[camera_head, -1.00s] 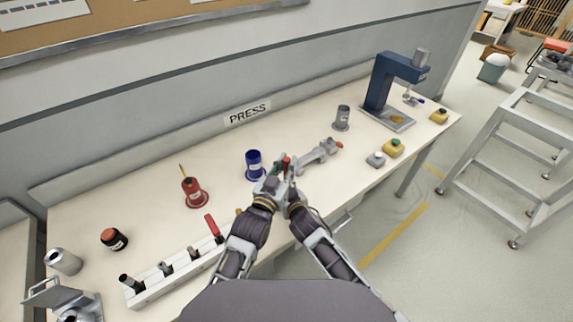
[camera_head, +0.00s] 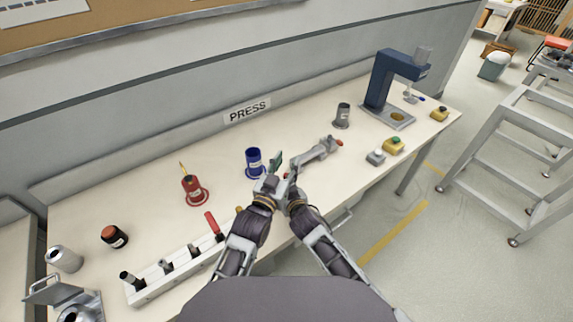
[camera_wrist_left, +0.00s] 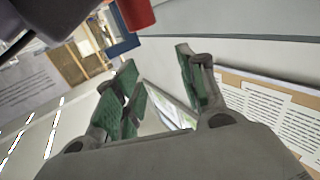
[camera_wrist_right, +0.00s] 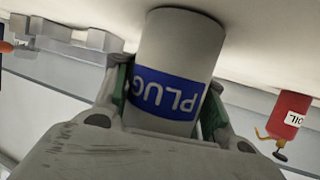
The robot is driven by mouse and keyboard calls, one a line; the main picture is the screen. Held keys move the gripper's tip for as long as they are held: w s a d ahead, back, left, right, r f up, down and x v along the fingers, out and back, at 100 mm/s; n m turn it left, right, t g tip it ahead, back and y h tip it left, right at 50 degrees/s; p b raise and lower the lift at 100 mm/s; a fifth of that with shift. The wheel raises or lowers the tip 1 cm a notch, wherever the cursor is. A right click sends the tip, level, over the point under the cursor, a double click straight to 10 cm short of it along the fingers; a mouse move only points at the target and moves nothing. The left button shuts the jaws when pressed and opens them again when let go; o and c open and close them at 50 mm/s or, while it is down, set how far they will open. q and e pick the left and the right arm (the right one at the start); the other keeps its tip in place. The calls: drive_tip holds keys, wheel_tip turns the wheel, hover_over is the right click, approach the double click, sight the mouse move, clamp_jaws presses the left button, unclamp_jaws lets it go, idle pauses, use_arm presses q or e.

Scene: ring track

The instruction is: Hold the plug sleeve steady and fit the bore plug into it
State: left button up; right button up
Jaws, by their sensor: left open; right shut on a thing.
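The plug sleeve (camera_wrist_right: 180,50), a grey cylinder with a blue band reading PLUG, shows upside down in the right wrist view. My right gripper (camera_wrist_right: 163,100) is shut around it; in the head view the right gripper (camera_head: 293,174) hides it. A red cylindrical piece (camera_wrist_left: 135,12) is cut off by the top of that view, outside the jaws. It may be the bore plug; its seating in the sleeve is hidden.
A blue cup (camera_head: 254,162) stands just behind my grippers, and a grey clamp-like tool (camera_head: 318,152) lies to their right. A blue press (camera_head: 378,85) stands right.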

use_arm(q)
drive_tip(key=shift+r, duration=0.5)
drive_tip(key=v, duration=1.2)
idle(0.6)
use_arm(e)
drive_tip(key=o, duration=1.2)
drive_tip(key=shift+s, duration=0.1)
drive_tip(key=shift+v, duration=5.95)
